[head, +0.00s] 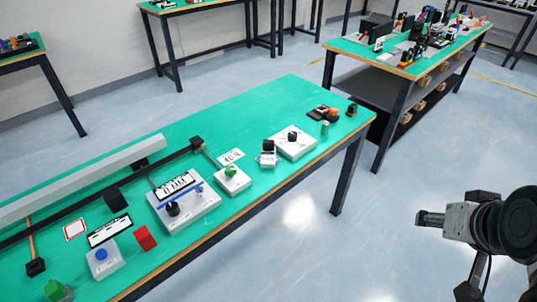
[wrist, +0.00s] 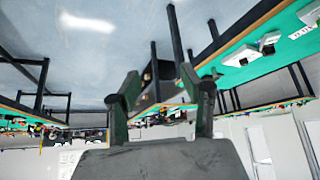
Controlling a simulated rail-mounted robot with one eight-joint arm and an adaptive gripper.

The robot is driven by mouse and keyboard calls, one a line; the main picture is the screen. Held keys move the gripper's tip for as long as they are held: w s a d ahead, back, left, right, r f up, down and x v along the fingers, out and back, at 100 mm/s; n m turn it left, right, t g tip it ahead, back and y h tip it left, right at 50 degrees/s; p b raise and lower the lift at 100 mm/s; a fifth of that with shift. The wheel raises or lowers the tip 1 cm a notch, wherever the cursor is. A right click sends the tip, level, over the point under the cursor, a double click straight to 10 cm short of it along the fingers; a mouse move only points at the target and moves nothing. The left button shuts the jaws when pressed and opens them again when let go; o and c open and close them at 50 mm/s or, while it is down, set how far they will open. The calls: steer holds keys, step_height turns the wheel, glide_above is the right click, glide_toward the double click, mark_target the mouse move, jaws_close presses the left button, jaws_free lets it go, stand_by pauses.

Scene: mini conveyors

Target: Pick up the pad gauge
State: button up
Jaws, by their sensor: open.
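I cannot tell for certain which item is the pad gauge. A small light-grey device with a dark top (head: 268,153) stands on the green bench (head: 290,95). Beside it is a white plate with a black knob (head: 295,143). Farther along the bench lies a small dark and orange item (head: 325,113). My gripper (head: 430,218) is off to the right, over the floor and apart from the bench. In the wrist view my gripper (wrist: 163,95) is open, with nothing between its fingers.
The bench also holds a green-button box (head: 232,180), a white base with blue parts (head: 185,203), a blue-button box (head: 103,258), a red block (head: 145,238) and a long grey rail (head: 80,182). Another crowded table (head: 345,47) stands at the back right. Floor between is clear.

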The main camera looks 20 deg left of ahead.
steer(key=w+a+r+n+g+p, duration=0.1)
steer(key=w+a+r+n, duration=0.25)
steer(key=w, duration=0.25)
steer(key=w+a+r+n+g+p, duration=0.1)
steer(key=w+a+r+n, duration=0.15)
steer(key=w+r, duration=0.2)
steer(key=n+g+p, duration=0.5)
steer(key=n, duration=1)
glide_above(269, 141)
step_height(269, 141, down, 14)
steer(key=f, duration=0.8)
steer(key=shift+s+d+f, duration=0.1)
steer(key=shift+s+f, duration=0.1)
steer(key=shift+s, duration=0.1)
steer(key=shift+w+f, duration=0.2)
steer(key=shift+f, duration=2.4)
jaws_close()
